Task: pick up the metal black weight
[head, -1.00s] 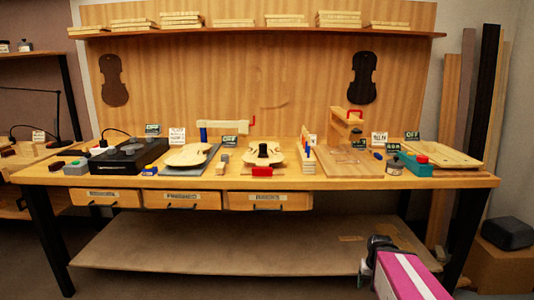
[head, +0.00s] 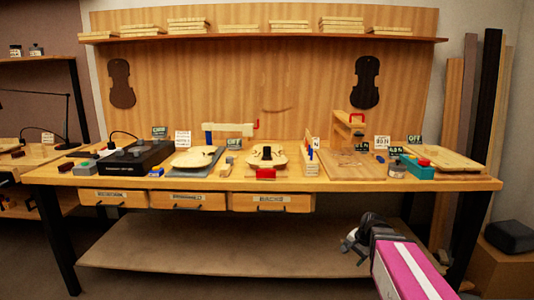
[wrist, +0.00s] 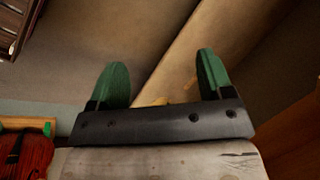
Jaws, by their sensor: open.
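A small black object (head: 266,153) that looks like the metal weight sits on the pale violin plate (head: 281,160) at the middle of the bench, behind a red block. It is too small to make out in detail. My gripper (head: 351,247) is open and empty in the head view, low and right, in front of the bench and below its top, well apart from the black object. In the wrist view my gripper (wrist: 163,78) shows two green fingers spread wide with nothing between them. The weight does not show clearly there.
The workbench (head: 340,183) carries a black box with knobs (head: 127,160) at left and a teal block (head: 417,169) at right. A low shelf (head: 200,250) spans underneath. A dark case (head: 510,237) sits on a box at right. Floor in front is clear.

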